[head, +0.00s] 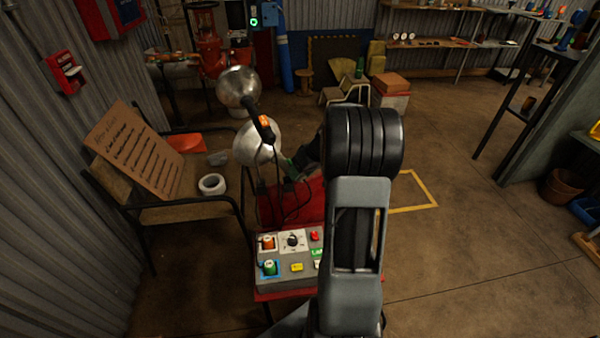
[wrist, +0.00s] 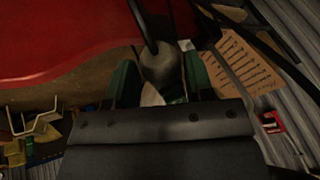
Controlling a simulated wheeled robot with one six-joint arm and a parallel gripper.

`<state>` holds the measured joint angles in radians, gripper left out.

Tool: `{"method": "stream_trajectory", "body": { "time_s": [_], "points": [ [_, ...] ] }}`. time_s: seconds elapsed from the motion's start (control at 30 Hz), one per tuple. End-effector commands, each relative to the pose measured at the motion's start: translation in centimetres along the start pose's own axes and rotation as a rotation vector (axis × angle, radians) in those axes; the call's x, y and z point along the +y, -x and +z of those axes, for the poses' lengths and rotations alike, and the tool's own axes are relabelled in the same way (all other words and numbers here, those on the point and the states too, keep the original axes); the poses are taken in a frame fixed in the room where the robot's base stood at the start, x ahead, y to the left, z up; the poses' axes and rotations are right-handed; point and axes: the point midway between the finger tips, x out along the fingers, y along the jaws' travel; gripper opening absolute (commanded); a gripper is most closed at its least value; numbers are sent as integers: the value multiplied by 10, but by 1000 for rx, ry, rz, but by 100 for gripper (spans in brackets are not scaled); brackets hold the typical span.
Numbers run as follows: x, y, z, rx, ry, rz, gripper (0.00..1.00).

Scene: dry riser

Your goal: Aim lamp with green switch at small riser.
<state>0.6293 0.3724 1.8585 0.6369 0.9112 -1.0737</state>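Two silver dome lamps stand above the red table: an upper one (head: 238,87) and a lower one (head: 257,142). An orange switch (head: 265,125) shows on the dark stem of the upper lamp. A small green part (head: 291,166) shows beside the lower lamp; I cannot tell if it is its switch or my gripper's finger. My gripper (wrist: 161,84) has green fingers standing apart, with a grey rounded shape (wrist: 163,65) on a dark stem between them. Whether they touch it is unclear. A red riser pipe (head: 208,45) stands at the back; I cannot single out the small riser.
A control box (head: 285,258) with several buttons sits at the front of the red table (head: 312,200). A chair (head: 180,212) at left holds a cardboard sign (head: 135,150) and a roll of white tape (head: 212,184). The floor at right is largely clear.

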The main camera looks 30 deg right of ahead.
Motion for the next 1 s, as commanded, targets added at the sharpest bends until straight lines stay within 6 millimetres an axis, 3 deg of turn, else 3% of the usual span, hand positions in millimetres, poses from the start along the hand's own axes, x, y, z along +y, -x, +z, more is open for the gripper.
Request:
{"method": "stream_trajectory", "body": {
  "time_s": [0.17, 0.47, 1.0],
  "points": [
    [-2, -1, 0, -4, 6, -3, 64],
    [-3, 4, 0, -5, 9, -4, 64],
    [-2, 103, -1, -3, 6, -1, 64]
  ]
}}
